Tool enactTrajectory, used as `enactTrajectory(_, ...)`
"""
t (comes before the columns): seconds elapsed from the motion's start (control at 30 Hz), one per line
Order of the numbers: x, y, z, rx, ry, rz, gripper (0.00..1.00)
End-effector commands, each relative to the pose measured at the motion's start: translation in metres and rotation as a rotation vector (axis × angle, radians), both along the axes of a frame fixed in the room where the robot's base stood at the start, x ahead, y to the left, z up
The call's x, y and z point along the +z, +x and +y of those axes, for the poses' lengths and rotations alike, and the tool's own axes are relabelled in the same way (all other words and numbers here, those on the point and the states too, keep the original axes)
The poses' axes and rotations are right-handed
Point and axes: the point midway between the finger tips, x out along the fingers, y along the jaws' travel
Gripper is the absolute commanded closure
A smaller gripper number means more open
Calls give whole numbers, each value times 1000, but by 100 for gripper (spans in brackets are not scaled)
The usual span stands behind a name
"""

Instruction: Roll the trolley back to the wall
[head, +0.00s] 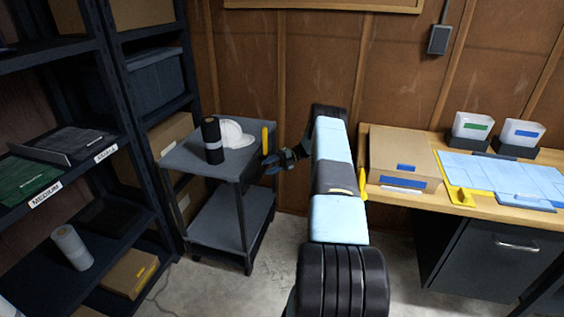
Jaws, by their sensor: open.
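The grey two-shelf trolley (232,217) stands upright on the floor by the brown wall (325,60), beside the dark shelving at left. The frame does not clearly show whether it touches the wall. Its top carries a black roll with a grey band (212,142) and a white hard hat (238,134). A yellow upright piece (266,138) shows at the trolley's right edge. My gripper (270,162) is open at this right side, close to the yellow piece. I cannot tell whether they touch.
Dark shelving (112,90) stands close at the trolley's left. A wooden desk (490,212) at right holds a cardboard box (402,153), blue panels (500,175) and two white bins. Bare concrete floor (225,285) lies in front of the trolley.

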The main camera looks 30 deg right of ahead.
Motion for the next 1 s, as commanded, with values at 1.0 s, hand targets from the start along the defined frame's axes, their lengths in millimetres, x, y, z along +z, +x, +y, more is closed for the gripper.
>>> enactTrajectory(1.0, 13, -2, -102, 0, 1, 0, 52)
